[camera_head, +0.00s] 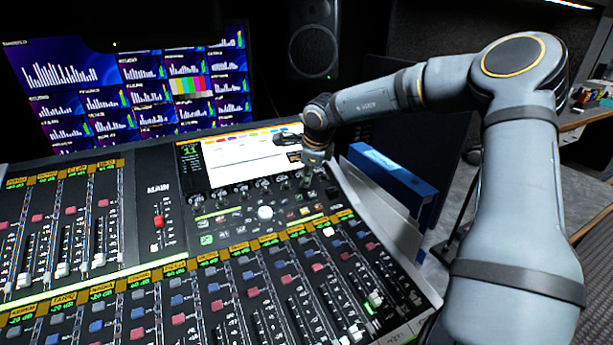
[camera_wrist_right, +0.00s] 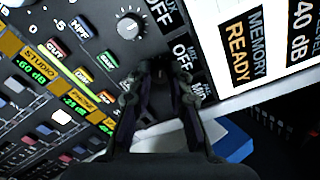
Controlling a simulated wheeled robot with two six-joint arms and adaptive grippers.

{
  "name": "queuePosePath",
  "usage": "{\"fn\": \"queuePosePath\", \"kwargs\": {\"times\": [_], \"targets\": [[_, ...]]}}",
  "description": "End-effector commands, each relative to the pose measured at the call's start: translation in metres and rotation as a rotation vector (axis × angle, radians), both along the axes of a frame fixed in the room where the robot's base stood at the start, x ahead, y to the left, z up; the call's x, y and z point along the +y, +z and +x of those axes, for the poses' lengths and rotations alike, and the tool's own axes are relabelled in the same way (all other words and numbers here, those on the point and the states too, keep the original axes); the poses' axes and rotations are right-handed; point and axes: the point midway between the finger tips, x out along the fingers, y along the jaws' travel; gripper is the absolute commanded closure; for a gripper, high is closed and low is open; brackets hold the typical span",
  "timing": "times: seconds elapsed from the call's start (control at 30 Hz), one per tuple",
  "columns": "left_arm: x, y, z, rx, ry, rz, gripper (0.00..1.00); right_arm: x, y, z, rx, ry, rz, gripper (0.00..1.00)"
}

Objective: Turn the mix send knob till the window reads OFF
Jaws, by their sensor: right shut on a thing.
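My right gripper (camera_head: 312,170) is at the upper right of the mixing console, just below the right end of its screen. In the right wrist view its fingers (camera_wrist_right: 160,72) are closed together on the mix send knob, which they almost wholly hide. Beside the fingertips, a dark window strip (camera_wrist_right: 182,52) on the screen's edge shows OFF in white letters. A second OFF reading (camera_wrist_right: 202,88) is partly visible below it; I cannot tell for certain which reading belongs to the held knob. My left gripper is not in view.
A light-grey knob (camera_wrist_right: 130,26) is close to the fingers. The console screen (camera_head: 240,163) lies left of the gripper in the head view. Faders and coloured buttons fill the console (camera_head: 158,215). A blue binder (camera_head: 392,180) stands just right of it; monitors and a speaker (camera_head: 313,45) are behind.

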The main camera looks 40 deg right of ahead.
Motion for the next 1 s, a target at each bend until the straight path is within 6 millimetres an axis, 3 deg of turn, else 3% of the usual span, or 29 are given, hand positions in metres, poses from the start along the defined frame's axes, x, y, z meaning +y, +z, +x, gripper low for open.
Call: {"fn": "queuePosePath", "kwargs": {"times": [0.03,0.2,0.73,1.0], "targets": [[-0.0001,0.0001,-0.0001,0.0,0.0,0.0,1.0,0.0,0.0004,0.0002,-0.001,0.0,0.0,0.8],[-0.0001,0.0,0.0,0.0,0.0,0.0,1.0,-0.0001,0.0003,0.0002,-0.002,-0.001,0.0,0.59],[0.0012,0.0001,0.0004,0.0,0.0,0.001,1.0,-0.0001,0.0002,0.0001,-0.004,-0.027,0.011,0.59],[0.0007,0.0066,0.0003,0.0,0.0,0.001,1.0,-0.0011,0.0024,0.0005,-0.047,-0.374,0.151,0.59]]}}
